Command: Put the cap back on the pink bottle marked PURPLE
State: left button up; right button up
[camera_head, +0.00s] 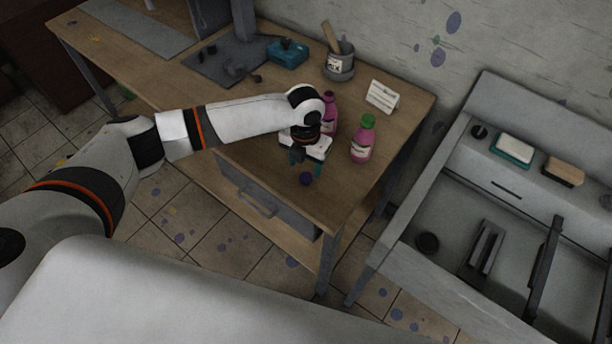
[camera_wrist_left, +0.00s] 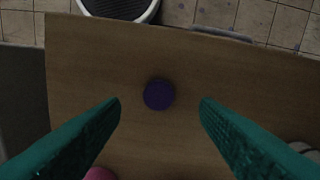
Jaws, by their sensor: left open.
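A small round purple cap (camera_head: 306,179) lies on the wooden table near its front edge. In the left wrist view the cap (camera_wrist_left: 159,95) appears centred between the fingertips, with bare wood around it. My left gripper (camera_head: 304,163) is open above the table, its teal fingers pointing down over the cap and not closed on it. One pink bottle (camera_head: 330,108) stands just behind the gripper, partly hidden by it. A second pink bottle (camera_head: 362,141) with a green cap stands to the right. I cannot read either label. My right gripper is not in view.
A white card (camera_head: 382,97) stands behind the bottles. A grey cup with tools (camera_head: 339,64) and a teal box (camera_head: 287,53) are farther back. A grey sink unit (camera_head: 480,200) stands to the right. The tabletop left of the arm's hand is mostly clear.

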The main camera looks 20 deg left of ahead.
aim_at(306, 177)
pick_arm(q)
notch_tip(306, 177, down, 4)
jog(key=shift+d+r+p, duration=0.1)
jog(key=shift+p, duration=0.6)
jog(key=shift+f, duration=0.5)
jog(key=c, duration=1)
